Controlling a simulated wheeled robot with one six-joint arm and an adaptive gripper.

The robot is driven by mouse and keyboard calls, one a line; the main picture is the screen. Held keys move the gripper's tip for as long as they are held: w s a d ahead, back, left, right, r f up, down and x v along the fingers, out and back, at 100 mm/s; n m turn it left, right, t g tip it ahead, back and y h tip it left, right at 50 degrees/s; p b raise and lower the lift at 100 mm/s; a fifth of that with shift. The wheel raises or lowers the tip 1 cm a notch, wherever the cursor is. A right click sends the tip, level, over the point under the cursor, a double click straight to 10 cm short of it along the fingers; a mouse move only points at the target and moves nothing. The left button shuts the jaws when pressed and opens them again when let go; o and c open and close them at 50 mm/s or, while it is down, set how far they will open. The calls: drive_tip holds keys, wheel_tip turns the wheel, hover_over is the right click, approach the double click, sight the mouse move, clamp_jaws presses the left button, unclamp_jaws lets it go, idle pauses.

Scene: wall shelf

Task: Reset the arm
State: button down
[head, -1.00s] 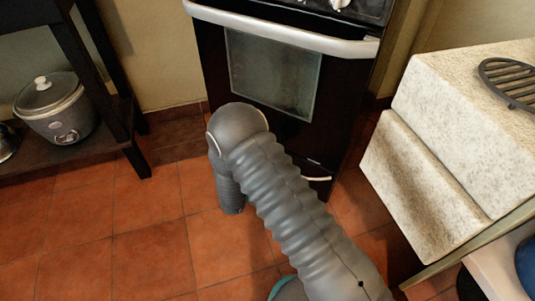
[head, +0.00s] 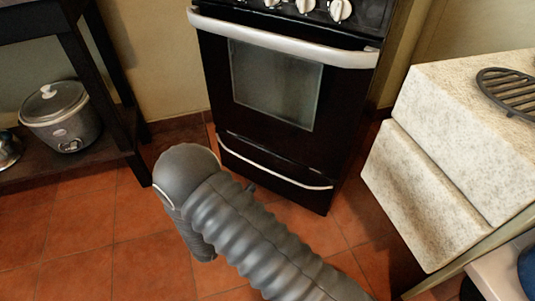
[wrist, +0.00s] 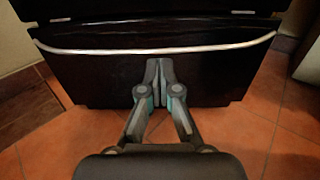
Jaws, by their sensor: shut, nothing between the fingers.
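My gripper (wrist: 159,72) shows in the wrist view with its two grey fingers together and nothing between them. It points at the black lower drawer front of the oven (wrist: 90,75); I cannot tell how far it is from it. In the head view my grey ribbed arm reaches from the bottom edge up and left over the floor, and it hides my gripper. The oven (head: 330,107) stands beyond the arm, with its door and lower drawer shut.
A dark shelf (head: 100,152) at the left holds a grey rice cooker (head: 62,118). A pale stone counter (head: 450,110) with a black grate (head: 510,92) is at the right. Red tile floor (head: 95,225) is clear at the lower left.

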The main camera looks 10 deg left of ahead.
drive_tip(key=s+d+f+m+g+h, duration=0.3)
drive_tip(key=s+d+g, duration=0.1)
drive_tip(key=d, duration=0.3)
drive_tip(key=s+d+r+m+g+h, duration=0.2)
drive_tip(key=s+d+r+m+g, duration=0.4)
drive_tip(key=d+r+m+g, duration=0.3)
drive_tip(key=s+d+r+m+y+p, duration=0.1)
drive_tip(key=s+d+r+m+y, duration=0.1)
drive_tip(key=d+r+m, duration=0.4)
drive_tip(key=s+d+r+m+t+y+p, duration=0.1)
drive_tip(key=d+r+m+y, duration=0.4)
drive_tip(key=r, duration=1)
drive_tip(key=s+d+r+m+y+p, duration=0.3)
drive_tip(key=d+r+m, duration=0.3)
drive_tip(key=r+m, duration=0.3)
wheel_tip(320, 180, up, 3)
drive_tip(key=shift+s+d+f+y, duration=0.15)
drive_tip(key=shift+s+d+y, duration=0.15)
drive_tip(key=shift+s, duration=0.2)
